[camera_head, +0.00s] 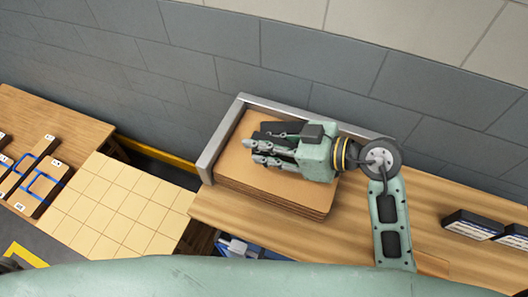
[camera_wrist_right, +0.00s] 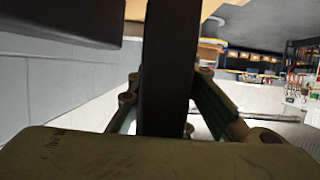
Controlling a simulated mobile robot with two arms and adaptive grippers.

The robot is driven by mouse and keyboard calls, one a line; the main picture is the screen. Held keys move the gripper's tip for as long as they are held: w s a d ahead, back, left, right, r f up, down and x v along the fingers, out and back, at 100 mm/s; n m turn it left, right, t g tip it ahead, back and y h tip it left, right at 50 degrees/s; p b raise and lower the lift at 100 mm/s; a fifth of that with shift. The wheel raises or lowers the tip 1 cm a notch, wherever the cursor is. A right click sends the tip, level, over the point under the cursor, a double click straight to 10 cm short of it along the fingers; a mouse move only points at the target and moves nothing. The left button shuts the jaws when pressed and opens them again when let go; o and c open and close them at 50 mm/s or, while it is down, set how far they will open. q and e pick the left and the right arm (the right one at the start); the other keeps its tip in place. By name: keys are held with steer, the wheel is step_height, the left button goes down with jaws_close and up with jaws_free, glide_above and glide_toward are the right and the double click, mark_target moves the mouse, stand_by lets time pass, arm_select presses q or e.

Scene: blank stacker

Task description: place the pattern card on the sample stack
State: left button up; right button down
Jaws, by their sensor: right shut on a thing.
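A stack of flat brown sheets (camera_head: 240,172), which I take for the sample stack, lies in the corner of a grey metal guide on the wooden bench. My right gripper (camera_head: 265,148) is over the top of this stack, its fingers pointing left. It is shut on a dark, flat piece (camera_head: 268,130), which I take for the pattern card. The gripper hides much of the piece, and I cannot tell whether it touches the stack. In the right wrist view, a dark upright strip (camera_wrist_right: 168,70) shows between the finger links. My left gripper is not in view.
The metal guide (camera_head: 208,150) edges the stack at the left and back. A tiled pale surface (camera_head: 115,205) and a table with strapped brown bundles (camera_head: 40,185) stand at left. Dark boxes (camera_head: 470,224) lie at the bench's right. Bare bench (camera_head: 345,220) shows right of the stack.

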step_height(320, 180, down, 4)
steer(key=shift+r, duration=0.25)
steer(key=shift+f, duration=0.3)
steer(key=c, duration=1.6)
jaws_free()
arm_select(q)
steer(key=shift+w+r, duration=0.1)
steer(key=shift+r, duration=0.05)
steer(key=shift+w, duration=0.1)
